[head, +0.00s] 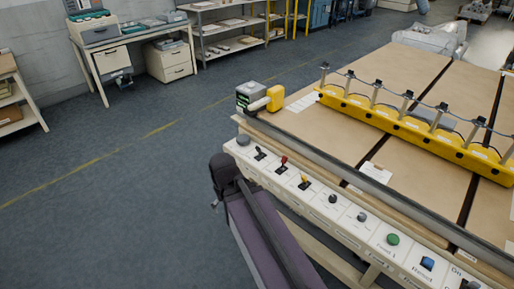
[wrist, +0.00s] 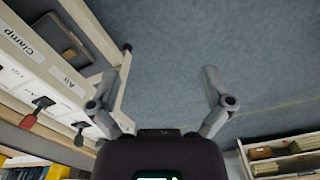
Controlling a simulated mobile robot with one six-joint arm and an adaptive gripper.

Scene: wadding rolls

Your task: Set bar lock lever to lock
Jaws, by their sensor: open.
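A white control panel (head: 330,208) runs along the machine's front edge. It carries a black lever (head: 260,153), a red lever (head: 283,161) and a yellow lever (head: 304,182). Their labels are too small to read in the head view, so I cannot tell which is the bar lock lever. In the wrist view, the red lever (wrist: 28,119) and black lever (wrist: 80,131) stand at the left, near labels reading "Clamp" and "Air". My gripper (wrist: 160,74) is open and empty over the floor, apart from the levers. The yellow lever is not visible there.
A yellow bar (head: 420,128) crosses the brown table top (head: 310,125). A yellow and grey device (head: 265,98) sits at the table corner. The floor (head: 120,190) to the left is clear.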

